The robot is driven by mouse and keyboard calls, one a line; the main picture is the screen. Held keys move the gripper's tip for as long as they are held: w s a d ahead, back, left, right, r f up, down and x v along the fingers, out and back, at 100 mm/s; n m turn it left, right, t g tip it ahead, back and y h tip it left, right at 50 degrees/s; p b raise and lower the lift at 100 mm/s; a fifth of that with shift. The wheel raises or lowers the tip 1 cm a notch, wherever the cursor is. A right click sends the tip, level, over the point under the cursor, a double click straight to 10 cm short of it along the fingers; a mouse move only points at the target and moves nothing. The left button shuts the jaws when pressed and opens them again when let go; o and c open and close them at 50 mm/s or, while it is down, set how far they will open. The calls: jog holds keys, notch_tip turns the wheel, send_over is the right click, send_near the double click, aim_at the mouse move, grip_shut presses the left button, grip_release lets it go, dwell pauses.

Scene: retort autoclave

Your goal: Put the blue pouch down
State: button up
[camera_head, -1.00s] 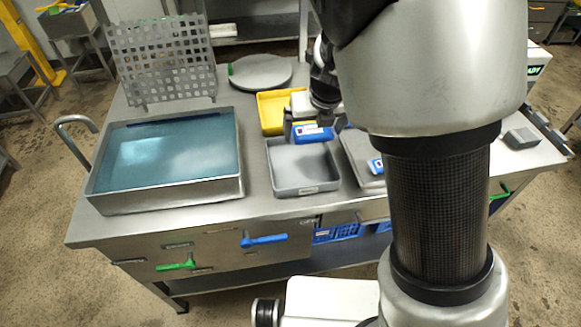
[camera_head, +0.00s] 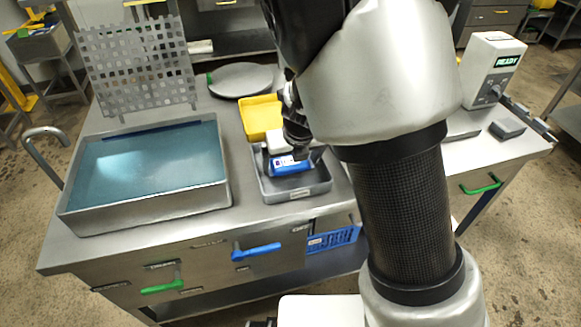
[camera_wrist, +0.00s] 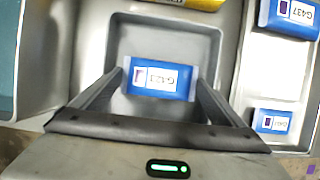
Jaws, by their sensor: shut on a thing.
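The blue pouch (camera_head: 290,165) has a white label and is held between the two fingers of my gripper (camera_wrist: 158,82). In the wrist view the pouch (camera_wrist: 160,90) spans the gap between the fingertips, its label reading upside down. Below it is a grey tray (camera_wrist: 208,42), and it also shows in the head view (camera_head: 323,183). The pouch is over the tray's inside; I cannot tell whether it touches the bottom. My arm hides part of the bench to the right of the tray.
A second tray (camera_wrist: 243,88) to the right holds two other blue pouches, one at the top (camera_wrist: 285,18) and one lower down (camera_wrist: 272,121). A yellow tray (camera_head: 257,112) lies behind the grey tray. A water-filled basin (camera_head: 225,197) stands to the left.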

jog(key=shift+f, duration=0.4)
jog(key=shift+f, duration=0.15)
jog(key=o, duration=0.9)
jog(key=s+d+r+n+y+p, duration=0.15)
jog(key=s+r+n+p, duration=0.3)
jog(key=r, duration=0.55)
jog(key=s+d+r+n+y+p, duration=0.1)
jog(key=s+d+r+n+p, duration=0.15)
jog(key=s+r+n, duration=0.5)
jog(key=s+d+r+n+h, duration=0.1)
jog(key=s+d+r+n, duration=0.2)
jog(key=n, duration=0.4)
jog(key=s+d+r+n+t+h, duration=0.1)
jog(key=s+d+r+n, duration=0.3)
jog(key=n, duration=0.3)
jog(key=s+d+r+n+h, duration=0.1)
jog(key=s+d+r+n, duration=0.2)
jog(key=s+r+n, duration=0.1)
jog(key=shift+d+r+n+h, duration=0.1)
jog(key=shift+r+n+h, duration=0.1)
jog(key=shift+r+n, duration=0.35)
jog(key=shift+d+r+n+h, duration=0.15)
jog(key=shift+r+n, duration=0.1)
jog(key=shift+n, duration=0.6)
